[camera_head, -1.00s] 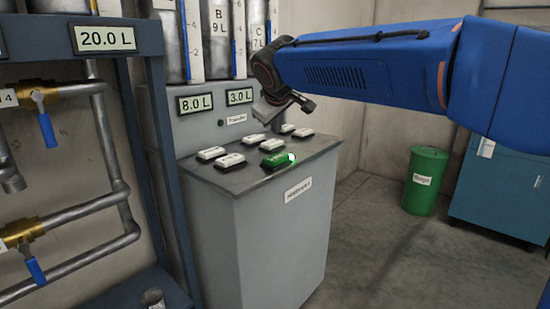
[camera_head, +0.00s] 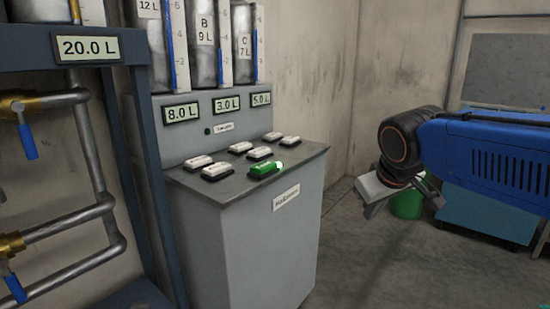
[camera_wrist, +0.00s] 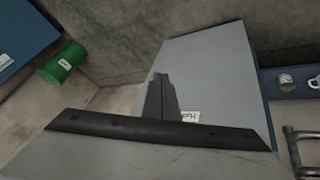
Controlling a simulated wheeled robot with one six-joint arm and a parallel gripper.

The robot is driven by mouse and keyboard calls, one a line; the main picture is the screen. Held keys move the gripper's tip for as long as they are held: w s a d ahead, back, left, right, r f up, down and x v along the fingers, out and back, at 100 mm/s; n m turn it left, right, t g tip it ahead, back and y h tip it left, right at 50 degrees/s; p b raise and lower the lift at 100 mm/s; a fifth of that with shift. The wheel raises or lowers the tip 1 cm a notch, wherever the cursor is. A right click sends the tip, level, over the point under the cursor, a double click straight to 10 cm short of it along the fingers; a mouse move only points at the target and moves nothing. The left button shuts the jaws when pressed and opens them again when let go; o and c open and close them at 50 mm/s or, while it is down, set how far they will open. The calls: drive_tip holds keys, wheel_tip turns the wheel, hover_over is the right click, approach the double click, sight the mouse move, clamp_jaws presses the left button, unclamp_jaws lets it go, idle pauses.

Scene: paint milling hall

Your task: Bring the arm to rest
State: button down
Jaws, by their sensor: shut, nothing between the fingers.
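My blue arm (camera_head: 490,160) reaches in from the right edge in the head view. My gripper (camera_head: 378,208) hangs at its end, to the right of the grey console (camera_head: 262,240) and apart from it, in front of the green bin. In the wrist view my gripper's fingers (camera_wrist: 162,92) are together with nothing between them. The console's side and its white label (camera_wrist: 190,116) show beyond them.
The console top carries several white buttons and one lit green button (camera_head: 264,169). Displays read 8.0 L, 3.0 L and 5.0 L. A pipe rack (camera_head: 133,160) stands left. A green bin (camera_head: 407,204) and blue cabinet (camera_head: 490,222) stand right. Floor between is clear.

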drive_tip(key=s+d+f+m, duration=0.2)
drive_tip(key=s+d+f, duration=0.1)
drive_tip(key=s+f, duration=0.4)
drive_tip(key=s+d+f+m+g, duration=0.1)
drive_tip(key=s+d+f+m, duration=0.1)
drive_tip(key=s+f, duration=0.5)
drive_tip(key=s+d, duration=0.1)
drive_tip(key=s, duration=0.3)
drive_tip(key=shift+d+f, duration=0.2)
